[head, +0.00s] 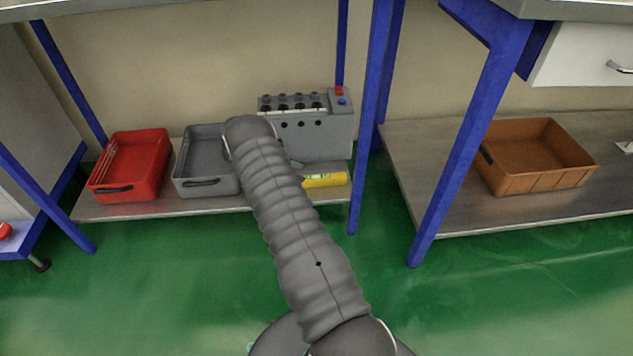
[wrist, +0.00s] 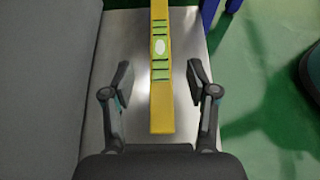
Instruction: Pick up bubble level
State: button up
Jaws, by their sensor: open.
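The bubble level is a yellow bar with green vials. In the head view the bubble level (head: 325,180) lies on the low metal shelf, just right of my arm, which hides its left part. In the wrist view the bubble level (wrist: 161,100) runs lengthwise up the middle of the picture. My gripper (wrist: 160,78) is open, with one finger on each side of the level and a clear gap to both. No finger appears to touch it. In the head view my gripper is hidden behind my own arm.
A grey box with knobs (head: 320,135) stands behind the level. A grey crate (head: 200,183) and a red crate (head: 130,180) stand to the left on the shelf (head: 255,205). A blue table leg (head: 368,130) rises close to the right. A brown crate (head: 540,180) sits farther right.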

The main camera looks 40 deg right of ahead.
aim_at(315, 177)
jog(key=shift+x, duration=3.15)
grip_shut()
